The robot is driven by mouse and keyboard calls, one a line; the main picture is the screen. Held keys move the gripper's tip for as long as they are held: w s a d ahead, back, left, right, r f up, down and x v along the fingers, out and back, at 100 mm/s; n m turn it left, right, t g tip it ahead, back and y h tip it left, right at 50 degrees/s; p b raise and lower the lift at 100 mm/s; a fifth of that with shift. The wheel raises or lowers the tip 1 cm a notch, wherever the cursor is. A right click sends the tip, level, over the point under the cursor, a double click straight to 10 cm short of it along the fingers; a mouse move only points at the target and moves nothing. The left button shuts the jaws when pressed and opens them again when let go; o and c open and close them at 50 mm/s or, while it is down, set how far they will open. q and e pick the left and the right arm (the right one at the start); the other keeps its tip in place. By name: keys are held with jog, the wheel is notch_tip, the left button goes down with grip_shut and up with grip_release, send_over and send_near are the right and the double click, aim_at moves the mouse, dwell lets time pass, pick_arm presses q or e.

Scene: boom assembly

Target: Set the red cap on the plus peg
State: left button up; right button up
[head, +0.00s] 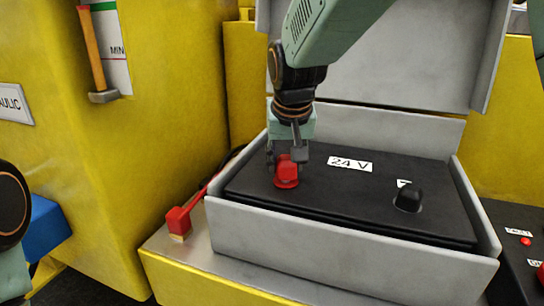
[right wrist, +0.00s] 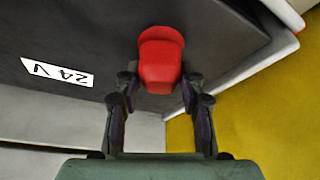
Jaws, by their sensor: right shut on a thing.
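The red cap (head: 287,172) is at the left part of the battery's black top, at the corner opposite the black-capped post. My right gripper (head: 287,156) points down and is shut on it. In the right wrist view the red cap (right wrist: 161,62) sits between the two fingertips (right wrist: 157,82). Its lower rim looks at or very near the black top; I cannot tell whether it touches. The plus peg is not visible; the cap and gripper cover that spot. My left gripper is not in view; only part of my left arm shows at the left edge.
The black battery top (head: 330,205) with a "24 V" label (head: 350,164) lies in a grey box (head: 320,250) with a raised lid (head: 400,60). A black cap (head: 408,198) stands at right. A red cable clamp (head: 180,219) lies left of the box. A hammer (head: 92,50) hangs on the yellow housing.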

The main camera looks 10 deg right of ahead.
jog(key=shift+f, duration=0.9)
dwell(0.3)
jog(key=o, duration=1.3)
jog(key=shift+c, duration=0.2)
jog(key=shift+r, duration=0.1)
jog(key=v, duration=1.1)
jog(key=shift+r, duration=0.35)
jog(key=shift+s, duration=0.15)
